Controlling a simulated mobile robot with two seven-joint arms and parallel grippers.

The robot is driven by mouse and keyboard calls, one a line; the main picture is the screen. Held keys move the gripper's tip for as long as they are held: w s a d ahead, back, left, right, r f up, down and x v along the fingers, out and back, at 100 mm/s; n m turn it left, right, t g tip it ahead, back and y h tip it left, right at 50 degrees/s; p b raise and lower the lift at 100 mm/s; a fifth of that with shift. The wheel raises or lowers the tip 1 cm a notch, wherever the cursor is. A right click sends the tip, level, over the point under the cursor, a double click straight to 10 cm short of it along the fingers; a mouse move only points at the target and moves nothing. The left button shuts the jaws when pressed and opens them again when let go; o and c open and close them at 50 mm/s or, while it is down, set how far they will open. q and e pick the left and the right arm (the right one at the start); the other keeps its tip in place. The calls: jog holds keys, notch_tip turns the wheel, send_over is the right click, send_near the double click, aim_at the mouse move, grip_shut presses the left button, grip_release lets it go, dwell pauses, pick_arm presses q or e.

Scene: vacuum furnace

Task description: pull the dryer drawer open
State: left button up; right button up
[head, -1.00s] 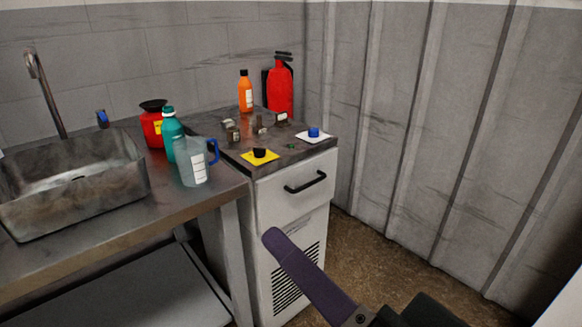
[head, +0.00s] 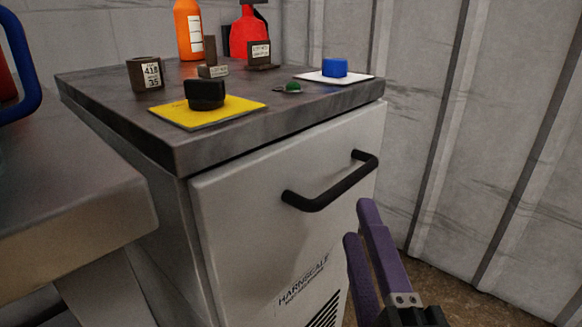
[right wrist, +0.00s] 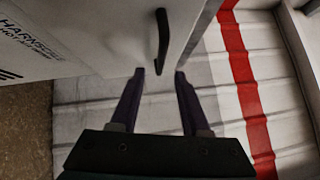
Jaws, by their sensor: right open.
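The dryer drawer is the white front (head: 265,190) under a dark worktop, with a black bar handle (head: 335,192) across its upper part. The drawer looks closed. My right gripper (head: 358,222), with purple fingers, is open and empty, below and to the right of the handle in the head view. In the right wrist view the handle (right wrist: 162,42) lies ahead of the gap between the two fingertips (right wrist: 159,74), apart from them. My left gripper is not in view.
On the dryer top stand a black knob on a yellow plate (head: 228,112), a blue button on a white plate (head: 334,68), a green button (head: 290,88) and small labelled blocks (head: 146,73). A steel counter (head: 70,200) stands left. A corrugated wall (head: 470,110) rises right.

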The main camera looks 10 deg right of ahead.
aim_at(347, 178)
jog(key=w, duration=0.2)
jog(key=w+r, duration=0.1)
jog(key=w, duration=0.2)
jog(key=w+d+b, duration=0.1)
jog(key=w, duration=0.2)
jog(key=shift+w+r, duration=0.15)
jog(key=shift+r, duration=0.05)
grip_shut()
dwell(1.1)
